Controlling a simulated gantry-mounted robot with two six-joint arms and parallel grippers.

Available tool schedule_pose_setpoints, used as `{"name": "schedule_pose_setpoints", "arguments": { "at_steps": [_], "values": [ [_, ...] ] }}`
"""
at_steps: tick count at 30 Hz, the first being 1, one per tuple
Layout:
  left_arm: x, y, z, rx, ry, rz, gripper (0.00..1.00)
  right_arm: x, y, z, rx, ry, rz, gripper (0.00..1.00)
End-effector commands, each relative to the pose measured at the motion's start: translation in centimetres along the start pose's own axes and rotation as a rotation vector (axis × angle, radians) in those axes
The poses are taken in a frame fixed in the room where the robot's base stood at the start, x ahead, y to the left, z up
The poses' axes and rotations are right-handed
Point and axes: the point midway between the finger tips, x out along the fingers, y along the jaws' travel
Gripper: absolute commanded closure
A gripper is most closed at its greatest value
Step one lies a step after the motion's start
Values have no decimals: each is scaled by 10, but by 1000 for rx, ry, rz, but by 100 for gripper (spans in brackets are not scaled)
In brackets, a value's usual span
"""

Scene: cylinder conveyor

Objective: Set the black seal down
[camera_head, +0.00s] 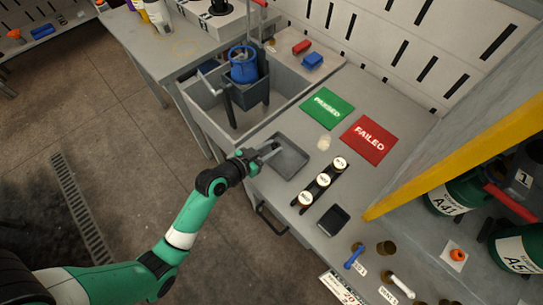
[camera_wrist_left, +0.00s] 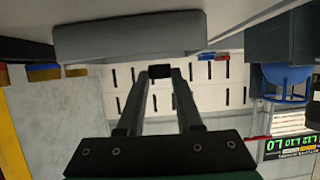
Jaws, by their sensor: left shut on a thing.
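My left gripper (camera_head: 270,149) reaches in over the near left part of a dark grey shallow tray (camera_head: 291,161) on the grey bench. In the left wrist view the two fingers (camera_wrist_left: 159,77) are shut on a small black seal (camera_wrist_left: 160,71), held at the fingertips. In the head view the seal is too small to make out. Whether the seal touches the tray cannot be told. My right gripper is in neither view.
A black rack (camera_head: 317,191) with several white-capped jars stands right of the tray. A small black tray (camera_head: 333,220) lies nearer. A green PASSED mat (camera_head: 327,107) and red FAILED mat (camera_head: 368,139) lie behind. A sink (camera_head: 205,110) is at the left, with a blue container (camera_head: 243,66).

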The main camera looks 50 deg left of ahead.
Motion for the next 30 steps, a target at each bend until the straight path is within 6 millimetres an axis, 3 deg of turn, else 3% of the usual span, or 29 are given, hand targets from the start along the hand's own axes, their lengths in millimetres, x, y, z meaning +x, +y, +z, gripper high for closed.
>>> {"name": "schedule_pose_setpoints", "arguments": {
  "at_steps": [6,12,20,30],
  "values": [
    [8,-3,5,0,1,0,100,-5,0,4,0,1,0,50],
    [21,-4,35,0,0,0,100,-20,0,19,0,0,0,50],
    [21,-3,35,0,-4,0,100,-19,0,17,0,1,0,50],
    [25,-3,51,-2,-15,2,100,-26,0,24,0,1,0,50]
  ]
}}
